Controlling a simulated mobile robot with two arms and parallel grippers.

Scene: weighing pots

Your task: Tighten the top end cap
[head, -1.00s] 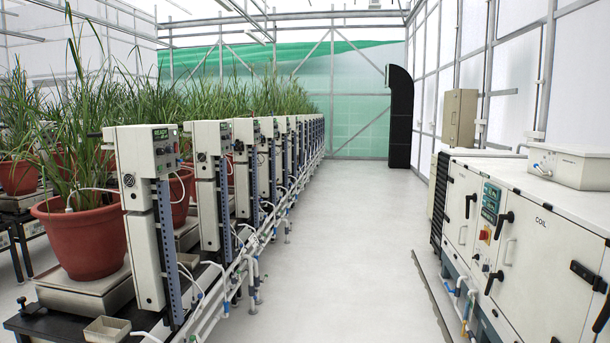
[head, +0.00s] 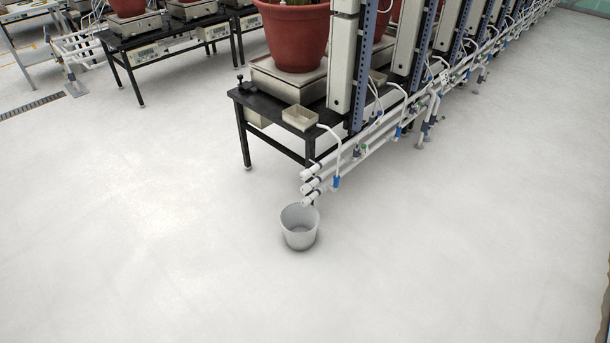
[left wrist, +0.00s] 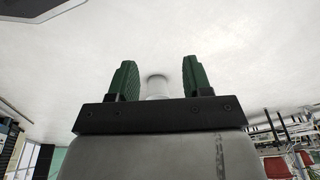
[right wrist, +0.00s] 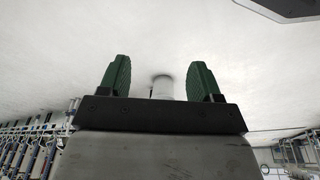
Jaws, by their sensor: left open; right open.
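Several white pipes run along the bench row, and their near ends show in the head view, stacked one above another. The top end cap (head: 309,173) is the white end of the uppermost pipe. It is too small to tell how tightly it sits. Neither gripper shows in the head view. In the left wrist view my left gripper (left wrist: 160,68) is open, with green fingers apart and nothing between them. In the right wrist view my right gripper (right wrist: 160,68) is open and empty too. Both are well away from the pipe ends.
A grey bucket (head: 299,229) stands on the floor below the pipe ends; it also shows beyond the left fingers (left wrist: 157,86) and right fingers (right wrist: 163,86). A black bench (head: 271,127) bears a scale, a red pot (head: 291,38) and a small tray (head: 300,117). The near floor is clear.

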